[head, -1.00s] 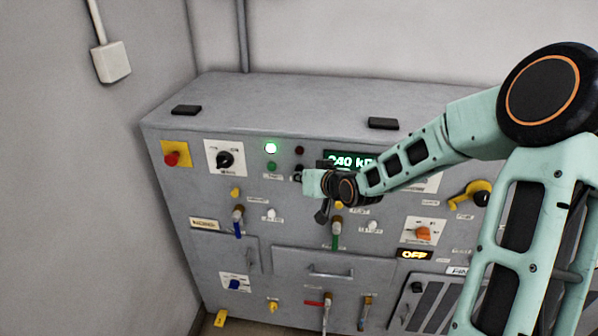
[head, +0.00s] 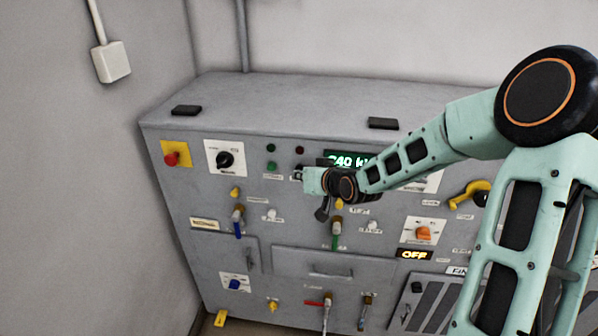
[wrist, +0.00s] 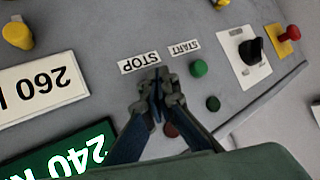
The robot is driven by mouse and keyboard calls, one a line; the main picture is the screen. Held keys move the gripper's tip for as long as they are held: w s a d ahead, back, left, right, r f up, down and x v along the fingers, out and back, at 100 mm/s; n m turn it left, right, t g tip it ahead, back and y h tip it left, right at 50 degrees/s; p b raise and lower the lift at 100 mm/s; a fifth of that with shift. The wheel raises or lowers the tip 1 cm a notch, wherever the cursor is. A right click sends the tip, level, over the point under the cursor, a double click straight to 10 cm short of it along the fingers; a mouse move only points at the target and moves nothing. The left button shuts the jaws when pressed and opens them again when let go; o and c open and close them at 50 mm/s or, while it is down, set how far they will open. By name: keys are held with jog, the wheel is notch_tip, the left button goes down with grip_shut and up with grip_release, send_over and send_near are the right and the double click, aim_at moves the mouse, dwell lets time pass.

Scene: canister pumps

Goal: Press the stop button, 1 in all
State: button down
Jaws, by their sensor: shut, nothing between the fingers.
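The STOP label (wrist: 140,63) shows upside down in the wrist view, just beyond my fingertips. The stop button beside that label is hidden behind the fingertips in the wrist view; I cannot see its surface clearly. My gripper (wrist: 156,84) is shut and empty, its tips at the panel by the label. In the head view my gripper (head: 298,174) is at the panel, left of the green display. The green start button (wrist: 199,68) sits by its START label (wrist: 184,47), right of my fingertips in the wrist view.
A dark green lamp (head: 271,148) and a dark red lamp (head: 300,150) sit above the buttons. A black rotary knob (head: 224,160) and a red button on a yellow plate (head: 171,158) are to the left. The display (head: 345,160) is partly hidden by my arm.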

jog(key=shift+s+a, duration=0.15)
jog(key=shift+s, duration=0.7)
jog(key=shift+s+a, duration=0.25)
jog(key=shift+s, duration=1)
jog(key=shift+s+a, duration=0.25)
jog(key=shift+s, duration=1)
